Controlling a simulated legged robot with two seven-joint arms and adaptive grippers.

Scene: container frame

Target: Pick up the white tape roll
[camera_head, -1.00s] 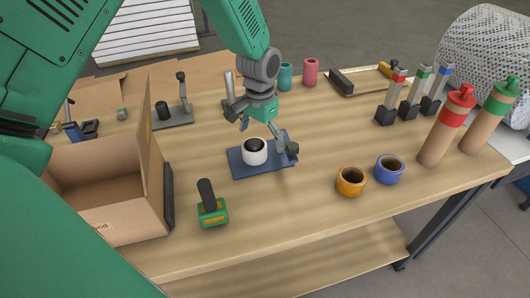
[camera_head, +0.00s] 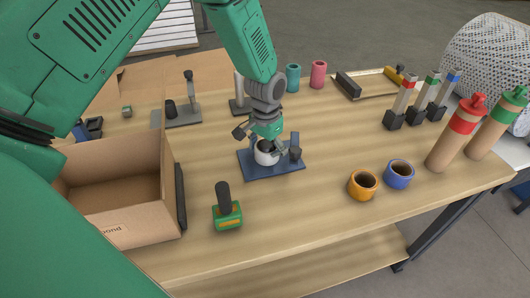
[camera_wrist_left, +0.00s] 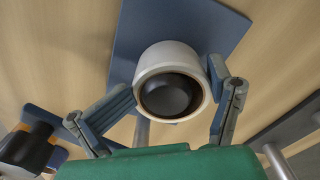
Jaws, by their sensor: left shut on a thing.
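The white tape roll (camera_head: 265,158) sits at the dark blue plate (camera_head: 262,172) on the table, around a dark round core. It also shows in the left wrist view (camera_wrist_left: 148,58), with the dark core (camera_wrist_left: 168,95) inside it. My left gripper (camera_head: 272,148) reaches down from above, and its fingers are shut on the white roll. In the left wrist view my left gripper (camera_wrist_left: 172,82) has one finger on each side of the roll. I cannot tell whether the roll is clear of the plate. My right gripper is not in view.
An open cardboard box (camera_head: 115,200) stands at left. A green tape dispenser-like block with a black handle (camera_head: 227,212) is in front. Orange (camera_head: 362,186) and blue (camera_head: 398,175) rolls and red-capped (camera_head: 455,130) and green-capped bottles (camera_head: 498,122) stand at right.

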